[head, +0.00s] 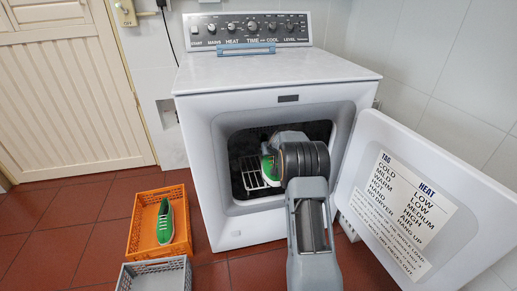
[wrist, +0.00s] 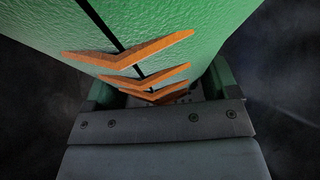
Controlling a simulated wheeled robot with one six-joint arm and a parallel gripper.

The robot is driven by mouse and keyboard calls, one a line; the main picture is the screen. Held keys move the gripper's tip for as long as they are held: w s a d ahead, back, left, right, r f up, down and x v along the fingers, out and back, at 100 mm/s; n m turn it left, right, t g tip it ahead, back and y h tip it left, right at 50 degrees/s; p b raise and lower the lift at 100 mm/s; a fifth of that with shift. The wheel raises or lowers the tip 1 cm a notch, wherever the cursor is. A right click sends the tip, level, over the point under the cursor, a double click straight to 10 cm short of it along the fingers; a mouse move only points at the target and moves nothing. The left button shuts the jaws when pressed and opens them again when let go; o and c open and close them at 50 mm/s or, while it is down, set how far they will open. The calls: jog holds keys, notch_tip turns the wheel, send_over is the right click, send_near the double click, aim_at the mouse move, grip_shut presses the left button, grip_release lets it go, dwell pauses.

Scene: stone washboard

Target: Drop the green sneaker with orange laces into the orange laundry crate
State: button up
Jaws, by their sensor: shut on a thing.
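A green sneaker with orange laces fills the upper part of the wrist view (wrist: 215,50), very close to the camera. In the head view only a small green and white part of it (head: 268,165) shows inside the dryer opening; my arm hides the rest. My gripper (head: 280,150) reaches into the dryer and is shut on this sneaker. The orange laundry crate (head: 146,198) stands on the floor left of the dryer.
The white dryer (head: 205,190) has its door (head: 365,150) swung open to the right. A wire rack (head: 250,172) is inside the drum. A grey crate (head: 150,276) stands in front of the orange one. Red tiled floor (head: 65,220) is clear at the left.

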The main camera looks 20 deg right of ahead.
jog(key=s+d+b, duration=0.2)
jog(key=s+d, duration=0.1)
jog(key=s, duration=0.2)
jog(key=shift+s+d, duration=0.3)
jog(key=shift+d, duration=0.05)
